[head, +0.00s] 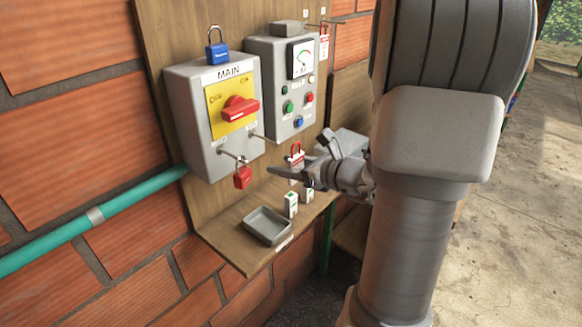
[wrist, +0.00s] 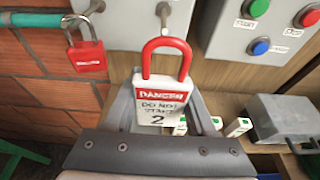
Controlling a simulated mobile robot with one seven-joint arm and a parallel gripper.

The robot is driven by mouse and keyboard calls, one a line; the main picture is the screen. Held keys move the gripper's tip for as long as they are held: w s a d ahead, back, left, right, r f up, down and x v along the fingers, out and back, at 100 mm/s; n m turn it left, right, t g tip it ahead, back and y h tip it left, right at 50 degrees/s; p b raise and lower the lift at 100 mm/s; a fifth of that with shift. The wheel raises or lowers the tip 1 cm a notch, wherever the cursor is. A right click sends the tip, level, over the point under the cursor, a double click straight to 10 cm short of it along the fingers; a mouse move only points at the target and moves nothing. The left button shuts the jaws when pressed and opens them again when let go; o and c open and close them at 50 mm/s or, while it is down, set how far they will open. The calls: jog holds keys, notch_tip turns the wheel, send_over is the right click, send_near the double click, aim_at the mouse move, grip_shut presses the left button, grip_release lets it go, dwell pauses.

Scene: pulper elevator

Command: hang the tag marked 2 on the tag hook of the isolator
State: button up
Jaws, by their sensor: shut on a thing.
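The isolator (head: 195,130) is the grey box marked MAIN, with a red handle (head: 240,109) on a yellow plate. Two metal hooks stick out of its lower front. A red padlock (head: 243,177) hangs at the left one; it also shows in the wrist view (wrist: 86,56). The right hook (head: 262,138) looks bare, also in the wrist view (wrist: 163,12). My gripper (wrist: 165,110) is shut on the tag marked 2 (wrist: 160,103), a white DANGER tag with a red loop (wrist: 166,45) on top. It holds the tag upright, below and in front of the right hook, apart from it.
A shelf below bears a grey tray (head: 268,238) and small white-green boxes (head: 291,204). A grey control box (head: 283,80) with buttons stands right of the isolator. Another tag (head: 324,45) hangs at upper right. A blue padlock (head: 217,52) sits atop the isolator. A grey case (wrist: 290,115) is at right.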

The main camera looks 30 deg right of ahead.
aim_at(254, 158)
jog(key=shift+r+x, duration=0.2)
jog(key=shift+x, duration=0.7)
jog(key=shift+r+x, duration=0.2)
jog(key=shift+x, duration=0.75)
jog(key=shift+r+x, duration=0.2)
jog(key=shift+x, duration=0.7)
jog(key=shift+w+a+f+b, duration=0.3)
jog(key=shift+w+f+b, duration=0.2)
jog(key=shift+w+b, duration=0.3)
jog(key=shift+s, duration=0.1)
jog(key=o, duration=1.4)
